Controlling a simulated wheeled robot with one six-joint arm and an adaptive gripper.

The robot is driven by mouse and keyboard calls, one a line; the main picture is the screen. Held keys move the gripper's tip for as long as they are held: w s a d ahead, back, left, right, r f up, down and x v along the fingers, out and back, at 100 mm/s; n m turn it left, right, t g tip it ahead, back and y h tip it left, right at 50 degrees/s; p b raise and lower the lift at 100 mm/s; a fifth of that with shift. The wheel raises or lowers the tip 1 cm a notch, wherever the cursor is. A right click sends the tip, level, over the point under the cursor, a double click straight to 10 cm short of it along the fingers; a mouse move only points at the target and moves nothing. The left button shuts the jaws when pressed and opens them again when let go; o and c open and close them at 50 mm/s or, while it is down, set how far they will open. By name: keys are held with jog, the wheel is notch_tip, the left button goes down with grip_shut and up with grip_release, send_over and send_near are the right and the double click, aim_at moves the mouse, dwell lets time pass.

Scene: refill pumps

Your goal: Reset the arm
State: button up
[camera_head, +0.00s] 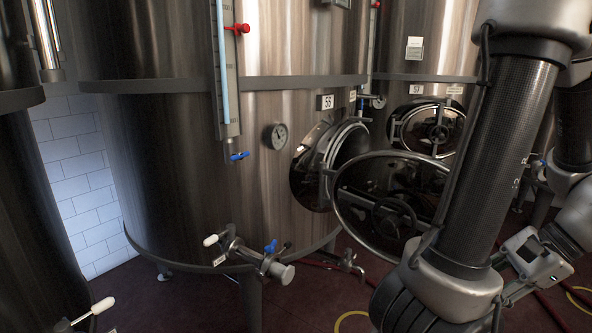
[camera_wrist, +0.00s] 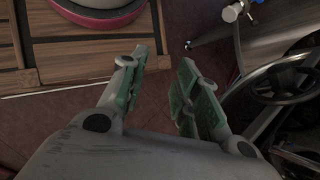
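My gripper (camera_wrist: 163,65) shows in the wrist view with two grey fingers and green pads. The fingers stand apart with nothing between them, and red-brown floor shows through the gap. My arm, with a dark carbon-patterned link, crosses the right side of the head view. I cannot make out the fingertips there.
A steel tank (camera_head: 165,170) fills the middle, with its hatch door (camera_head: 385,205) open close to my arm. A valve (camera_head: 255,262) juts out low. In the wrist view, a wooden slatted platform (camera_wrist: 85,55) bears a red-rimmed round object (camera_wrist: 98,18). Hoses lie on the floor.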

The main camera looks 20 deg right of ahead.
jog(key=w+a+r+n+g+h, duration=0.1)
jog(key=w+r+n+g+h, duration=0.35)
jog(key=w+r+n, duration=0.75)
jog(key=w+a+r+n+t+h, duration=0.1)
jog(key=w+a+n+t, duration=0.3)
jog(key=a+n, duration=0.5)
jog(key=shift+a+r+n, duration=0.35)
jog(key=shift+a+n, duration=0.05)
jog(key=shift+a, duration=0.65)
jog(key=shift+d, duration=0.1)
